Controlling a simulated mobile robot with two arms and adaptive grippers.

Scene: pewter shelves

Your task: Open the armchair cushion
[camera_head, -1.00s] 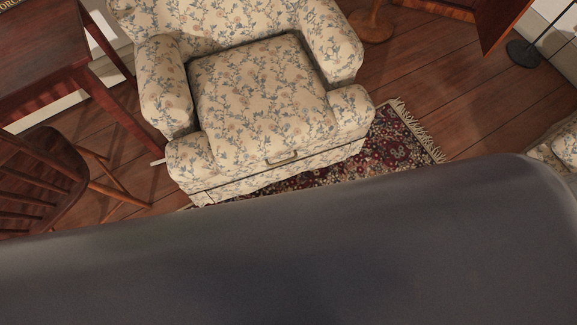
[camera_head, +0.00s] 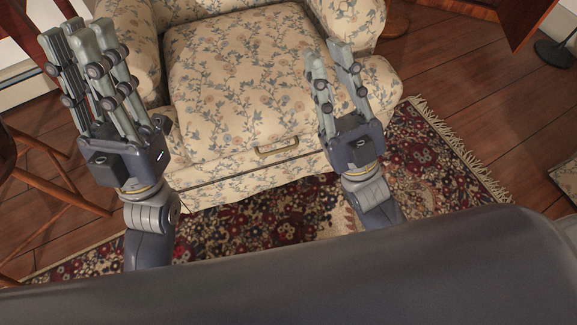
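The armchair (camera_head: 168,190) has a cream floral cover with blue and orange flowers. Its seat cushion (camera_head: 235,75) lies flat between the armrests, with a small brass-coloured handle (camera_head: 277,148) at its front edge. My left gripper (camera_head: 82,40) is raised over the chair's left side, fingers pointing up the picture, apart from the handle. My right gripper (camera_head: 332,58) is over the right part of the cushion, to the right of the handle, its fingers spread and nothing between them. The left fingers look extended and hold nothing visible.
A patterned red rug (camera_head: 285,215) lies under and in front of the chair. A wooden chair (camera_head: 45,165) stands at the left. A dark lamp base (camera_head: 553,52) and a wooden stand base (camera_head: 396,24) are at the upper right.

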